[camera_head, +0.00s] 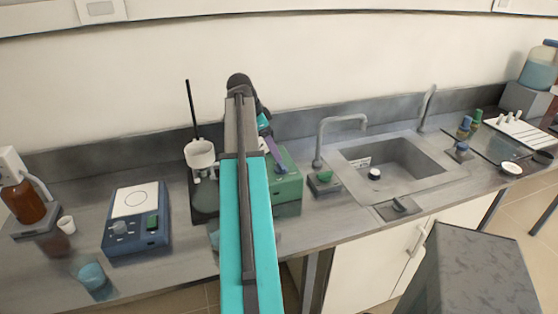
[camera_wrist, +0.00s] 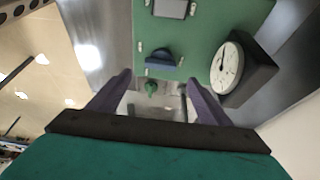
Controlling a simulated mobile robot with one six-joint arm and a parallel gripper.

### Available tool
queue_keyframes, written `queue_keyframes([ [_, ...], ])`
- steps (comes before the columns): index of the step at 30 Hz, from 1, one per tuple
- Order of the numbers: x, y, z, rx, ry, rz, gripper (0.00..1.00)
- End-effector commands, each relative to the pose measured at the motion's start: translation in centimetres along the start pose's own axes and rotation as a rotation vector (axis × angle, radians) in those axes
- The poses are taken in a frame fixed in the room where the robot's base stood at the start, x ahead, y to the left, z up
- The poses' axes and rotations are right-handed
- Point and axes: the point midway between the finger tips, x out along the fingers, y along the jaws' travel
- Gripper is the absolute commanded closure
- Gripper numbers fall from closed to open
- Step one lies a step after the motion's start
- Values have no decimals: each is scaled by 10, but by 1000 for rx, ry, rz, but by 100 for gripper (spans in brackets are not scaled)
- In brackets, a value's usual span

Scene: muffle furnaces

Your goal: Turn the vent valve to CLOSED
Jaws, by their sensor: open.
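A green box (camera_wrist: 200,30) fills the top of the wrist view, with a blue knob (camera_wrist: 160,58) and small pale labels around it. A small green handle-like part (camera_wrist: 151,88) shows just below the knob, between the fingers. I cannot read the labels or tell which part is the vent valve, nor its setting. My gripper (camera_wrist: 161,84) has its two purple fingers apart, with nothing held between them, close to the green box. In the head view the green box (camera_head: 288,182) stands on the bench, partly hidden by my arm; my gripper (camera_head: 264,130) is mostly hidden behind it.
A round dial gauge (camera_wrist: 228,66) sits beside the knob. A stand with a white vessel (camera_head: 200,155) is left of my arm, and a blue hotplate device (camera_head: 136,228) further left. A tap (camera_head: 318,145) and sink (camera_head: 395,165) are to the right.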

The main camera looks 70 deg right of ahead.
Motion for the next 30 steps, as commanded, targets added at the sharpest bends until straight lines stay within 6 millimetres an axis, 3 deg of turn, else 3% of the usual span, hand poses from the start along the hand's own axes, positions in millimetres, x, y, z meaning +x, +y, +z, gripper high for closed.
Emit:
queue_keyframes([
  [18,64,1,0,0,0,2,28],
  [30,75,0,0,0,0,1,28],
])
